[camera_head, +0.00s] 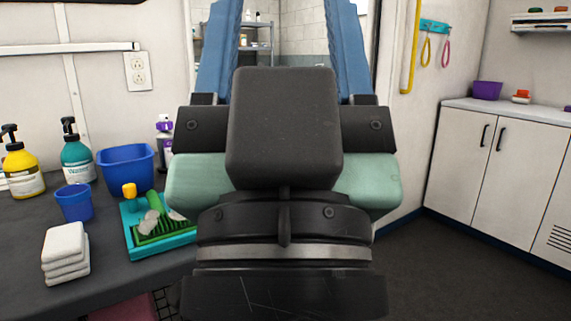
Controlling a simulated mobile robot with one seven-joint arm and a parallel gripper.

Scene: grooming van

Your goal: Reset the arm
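My gripper (284,20) fills the middle of the head view, seen from behind. Its two blue fingers stand wide apart and run up past the top edge, so their tips are cut off. Only the far wall and a shelf show between the visible finger parts, and I see nothing held there. The dark block, the green body and the black wrist below the fingers are mine. They hide the middle of the scene.
At left, a dark counter (25,240) holds pump bottles (77,158), a blue tub (126,167), a blue cup (74,203), folded white cloths (65,252) and a teal tray (171,252) with brushes. White cabinets (475,165) stand right. Dark floor (470,280) is clear between.

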